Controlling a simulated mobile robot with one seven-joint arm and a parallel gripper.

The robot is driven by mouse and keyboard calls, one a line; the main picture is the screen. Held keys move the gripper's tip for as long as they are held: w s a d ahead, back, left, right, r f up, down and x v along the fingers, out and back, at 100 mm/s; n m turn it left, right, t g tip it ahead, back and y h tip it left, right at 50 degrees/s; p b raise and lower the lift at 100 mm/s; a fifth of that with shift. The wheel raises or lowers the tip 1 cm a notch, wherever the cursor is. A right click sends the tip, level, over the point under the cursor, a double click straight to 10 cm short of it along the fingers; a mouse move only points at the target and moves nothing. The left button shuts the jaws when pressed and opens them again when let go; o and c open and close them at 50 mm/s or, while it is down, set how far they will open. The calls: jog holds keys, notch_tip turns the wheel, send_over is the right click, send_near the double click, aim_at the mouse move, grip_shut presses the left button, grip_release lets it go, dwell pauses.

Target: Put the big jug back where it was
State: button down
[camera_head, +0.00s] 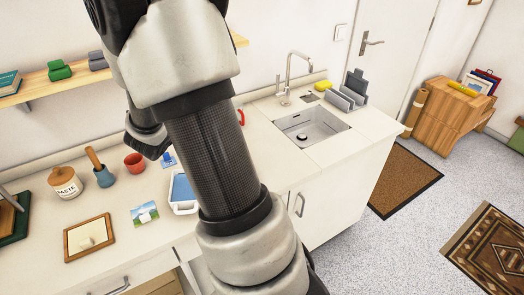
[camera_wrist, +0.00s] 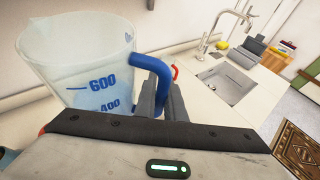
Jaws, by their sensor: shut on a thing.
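The big jug (camera_wrist: 78,65) is clear with blue marks, 600 and 400 among them, and a blue handle (camera_wrist: 153,68). It fills the left of the wrist view and looks roughly upright. My gripper (camera_wrist: 164,100) is shut on the handle, with the jug to the left of the fingers. The jug's base is hidden behind my gripper's body, so I cannot tell whether it touches the counter. In the head view my arm hides the jug and fingertips.
The counter (camera_head: 115,262) holds a paste jar (camera_head: 65,183), a blue mortar (camera_head: 104,177), a red cup (camera_head: 134,162), a white-rimmed tray (camera_head: 181,207) and a framed board (camera_head: 88,238). A red handle (camera_head: 241,117) shows behind my arm. The sink (camera_head: 310,127) lies right; a shelf (camera_head: 40,82) hangs left.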

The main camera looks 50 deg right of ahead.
jog(key=s+d+f+m+g+h+b, duration=0.1)
jog(key=s+d+f+m+g+b, duration=0.35)
jog(key=d, duration=0.65)
jog(key=s+d+f+m+g+h+b, duration=0.1)
jog(key=s+d+f+m+g, duration=0.3)
jog(key=s+d, duration=0.55)
jog(key=shift+n+g, duration=0.25)
jog(key=d+f, duration=0.1)
jog(key=f, duration=0.1)
jog(key=w+d+f+b, duration=0.1)
jog(key=f, duration=0.2)
jog(key=w+d+f, duration=0.1)
jog(key=f, duration=0.1)
jog(key=shift+d+f, duration=0.1)
jog(key=shift+f, duration=0.05)
jog(key=shift+f+b, duration=0.5)
jog(key=shift+f, duration=1.65)
jog(key=shift+f, duration=0.15)
jog(key=c, duration=2.3)
grip_release()
jog(key=shift+f, duration=0.1)
jog(key=o, duration=0.5)
jog(key=shift+c, duration=0.2)
